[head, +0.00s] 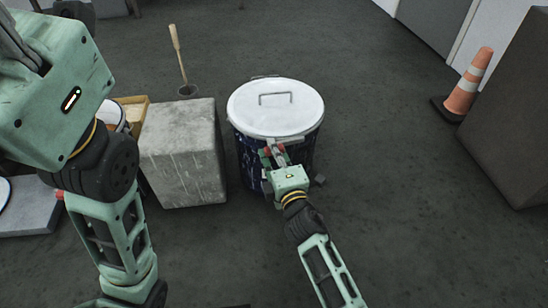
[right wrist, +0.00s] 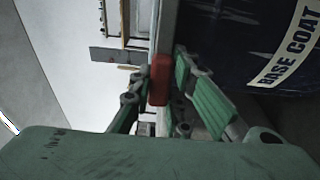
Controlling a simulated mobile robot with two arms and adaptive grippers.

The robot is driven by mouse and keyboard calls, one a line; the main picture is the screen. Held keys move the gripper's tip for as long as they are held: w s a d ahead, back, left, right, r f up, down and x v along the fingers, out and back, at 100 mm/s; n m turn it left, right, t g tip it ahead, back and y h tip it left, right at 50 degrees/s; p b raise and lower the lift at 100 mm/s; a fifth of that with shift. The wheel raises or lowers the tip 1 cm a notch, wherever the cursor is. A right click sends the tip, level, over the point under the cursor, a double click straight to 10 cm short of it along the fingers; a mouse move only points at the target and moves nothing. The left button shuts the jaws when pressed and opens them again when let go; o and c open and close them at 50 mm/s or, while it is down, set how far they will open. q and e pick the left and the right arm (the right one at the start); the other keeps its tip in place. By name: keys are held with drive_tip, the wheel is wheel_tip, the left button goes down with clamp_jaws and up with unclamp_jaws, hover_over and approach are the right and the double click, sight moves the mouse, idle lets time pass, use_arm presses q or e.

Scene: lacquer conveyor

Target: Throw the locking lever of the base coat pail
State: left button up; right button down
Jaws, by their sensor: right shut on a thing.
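The base coat pail (head: 247,160) is a dark blue drum standing on the floor, with a white lid (head: 250,105) on top that carries a wire handle. Its "BASE COAT" label (right wrist: 288,50) shows in the right wrist view. My right gripper (head: 274,153) is at the near side of the pail, just under the lid rim. In the right wrist view its fingers (right wrist: 160,76) are shut on the red end of the locking lever (right wrist: 158,88), beside the pail wall. The rest of the lever is mostly hidden. My left arm fills the left side of the head view; its gripper is not seen.
A grey concrete block (head: 183,155) stands close left of the pail. An orange cone (head: 465,88) and a large dark box (head: 515,115) stand at right.

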drive_tip(key=shift+w+h, duration=0.15)
drive_tip(key=shift+h, duration=0.15)
drive_tip(key=c, duration=1.6)
unclamp_jaws()
drive_tip(key=shift+c, duration=0.2)
drive_tip(key=s+d, duration=0.2)
drive_tip(key=s, duration=0.9)
drive_tip(key=shift+s, duration=0.35)
drive_tip(key=shift+c, duration=0.4)
